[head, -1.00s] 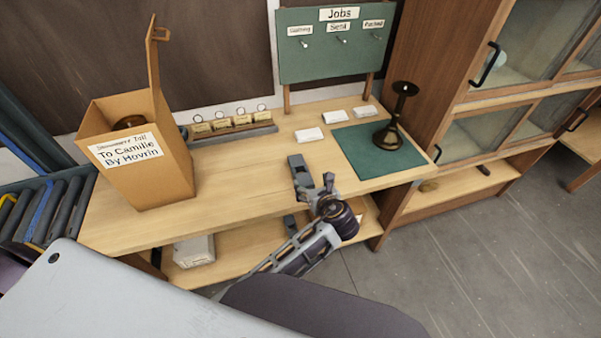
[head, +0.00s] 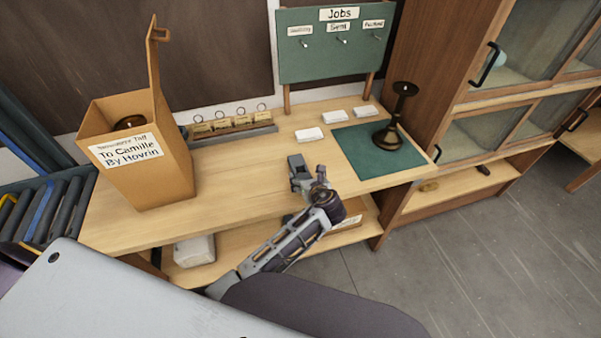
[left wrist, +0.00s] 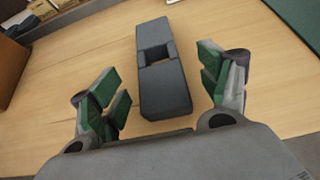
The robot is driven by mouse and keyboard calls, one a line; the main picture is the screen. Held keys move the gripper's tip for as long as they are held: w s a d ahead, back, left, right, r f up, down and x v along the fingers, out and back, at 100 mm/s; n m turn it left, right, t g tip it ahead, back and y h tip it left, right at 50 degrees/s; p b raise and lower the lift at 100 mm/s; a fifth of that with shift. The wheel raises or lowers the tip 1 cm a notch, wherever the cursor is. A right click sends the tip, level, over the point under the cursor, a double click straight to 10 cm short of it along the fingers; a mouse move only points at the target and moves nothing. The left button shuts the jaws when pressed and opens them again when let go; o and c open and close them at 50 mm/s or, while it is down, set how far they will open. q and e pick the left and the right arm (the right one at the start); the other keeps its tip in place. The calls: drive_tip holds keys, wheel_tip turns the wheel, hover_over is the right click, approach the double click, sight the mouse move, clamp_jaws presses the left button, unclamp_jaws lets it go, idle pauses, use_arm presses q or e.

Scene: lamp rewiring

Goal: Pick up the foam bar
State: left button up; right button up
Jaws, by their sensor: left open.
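The foam bar (left wrist: 165,88) is a dark grey block with a square notch near its middle, lying on the wooden table. In the left wrist view it lies lengthwise between the two green-padded fingers of my left gripper (left wrist: 160,75), with a gap on each side. The fingers are open and do not touch it. In the head view the far end of the foam bar (head: 295,161) shows just beyond my left gripper (head: 306,180), which hides the rest. My right gripper is not in view.
White cards (head: 309,134) lie behind. A tall open cardboard box (head: 152,177) stands at the left, a tag rack (head: 235,130) at the back. The table's middle left is clear.

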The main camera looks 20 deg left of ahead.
sight(299, 168)
use_arm(q)
drive_tip(key=shift+w+a+f+p, duration=0.15)
drive_tip(key=shift+w+a+f, duration=0.1)
drive_tip(key=shift+w+a, duration=0.45)
drive_tip(key=shift+w+a+f+p, duration=0.2)
drive_tip(key=shift+w+a, duration=0.25)
drive_tip(key=shift+w, duration=0.3)
drive_tip(key=shift+w+a+f, duration=0.35)
drive_tip(key=shift+w, duration=0.2)
drive_tip(key=c, duration=0.9)
